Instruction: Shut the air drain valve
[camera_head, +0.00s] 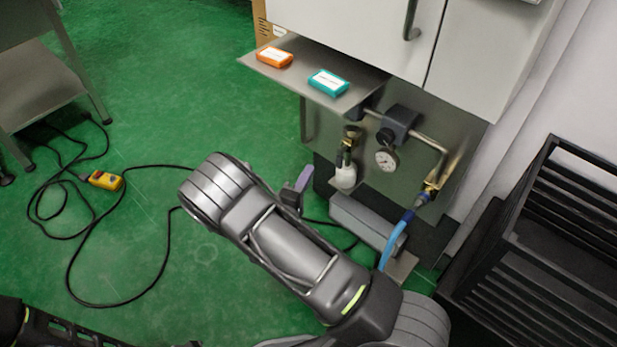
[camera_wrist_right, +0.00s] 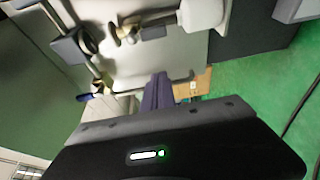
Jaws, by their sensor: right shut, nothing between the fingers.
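The air line sits under the white machine cabinet. It has a dark regulator (camera_head: 398,122), a round gauge (camera_head: 386,160), a white bowl (camera_head: 344,176) under a brass fitting (camera_head: 351,135), and a brass fitting (camera_head: 433,184) where the blue hose (camera_head: 398,238) joins. I cannot tell which small part is the air drain valve or how its handle stands. My right gripper (camera_head: 301,182) is shut and empty, left of the white bowl and apart from it. In the right wrist view its purple fingers (camera_wrist_right: 158,92) point toward the panel, with the white bowl (camera_wrist_right: 203,12) at upper right. My left gripper is not in view.
A steel shelf (camera_head: 318,92) with an orange box (camera_head: 274,57) and a teal box (camera_head: 328,82) juts out above the air line. A grey block (camera_head: 362,218) lies below. A black rack (camera_head: 545,240) stands at right. A cable and yellow box (camera_head: 105,180) lie on the floor.

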